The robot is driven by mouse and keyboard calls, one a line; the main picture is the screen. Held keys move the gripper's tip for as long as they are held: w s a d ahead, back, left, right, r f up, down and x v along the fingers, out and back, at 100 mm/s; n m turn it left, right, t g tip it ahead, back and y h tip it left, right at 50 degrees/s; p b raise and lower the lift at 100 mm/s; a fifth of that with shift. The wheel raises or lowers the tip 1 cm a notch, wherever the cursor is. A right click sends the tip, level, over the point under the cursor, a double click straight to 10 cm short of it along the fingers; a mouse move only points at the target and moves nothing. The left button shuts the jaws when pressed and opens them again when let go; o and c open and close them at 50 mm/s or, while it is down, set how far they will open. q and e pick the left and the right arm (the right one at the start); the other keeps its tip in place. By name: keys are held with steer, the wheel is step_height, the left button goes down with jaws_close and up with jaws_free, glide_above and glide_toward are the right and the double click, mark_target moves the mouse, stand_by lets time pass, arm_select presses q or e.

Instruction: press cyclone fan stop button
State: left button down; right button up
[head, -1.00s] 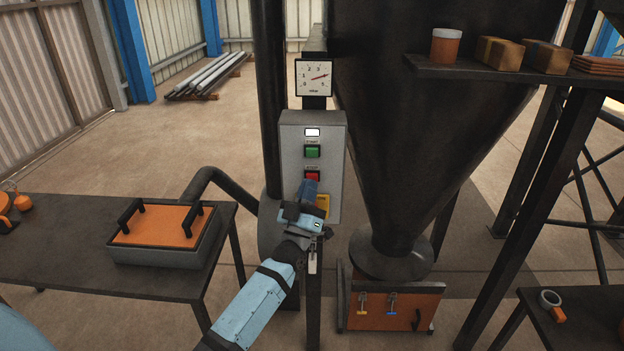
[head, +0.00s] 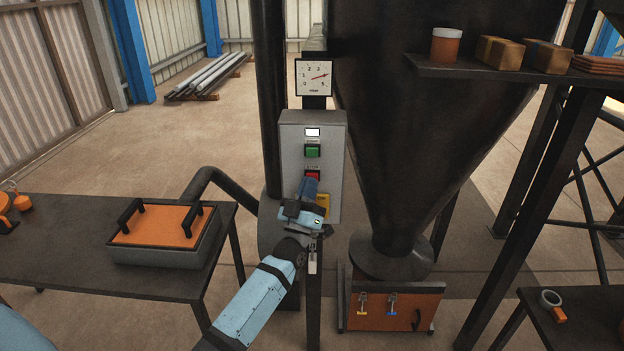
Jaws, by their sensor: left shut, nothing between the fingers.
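A grey control box (head: 332,137) stands upright on a post beside the dark cyclone hopper (head: 400,130). On its face are a lit white lamp (head: 312,132), a green button (head: 312,151) and a red stop button (head: 312,174) below it. My left gripper (head: 311,182) is shut and empty. Its tip is at the lower edge of the red button and hides part of it. I cannot tell whether the tip touches the button. A yellow plate (head: 323,203) low on the box is partly hidden by the gripper. My right gripper is not in view.
A gauge (head: 314,77) sits above the box. A dark table (head: 60,255) with an orange-lidded case (head: 160,226) is at left. An orange bin (head: 400,308) stands under the hopper. A shelf (head: 500,72) with goods juts out at upper right.

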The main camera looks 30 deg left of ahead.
arm_select(q)
steer(key=shift+w+a, duration=0.2)
steer(key=shift+w, duration=0.15)
stand_by(0.6)
steer(key=shift+s, duration=0.1)
steer(key=shift+s+d, duration=0.45)
steer(key=shift+s, duration=0.2)
steer(key=shift+p, duration=0.3)
steer(key=s+d, duration=0.1)
steer(key=s+p, duration=0.1)
steer(key=s+d, duration=0.1)
steer(key=s, duration=0.1)
steer(key=shift+s+d+p, duration=0.1)
steer(key=shift+d+p, duration=0.2)
steer(key=shift+p, duration=0.1)
stand_by(0.4)
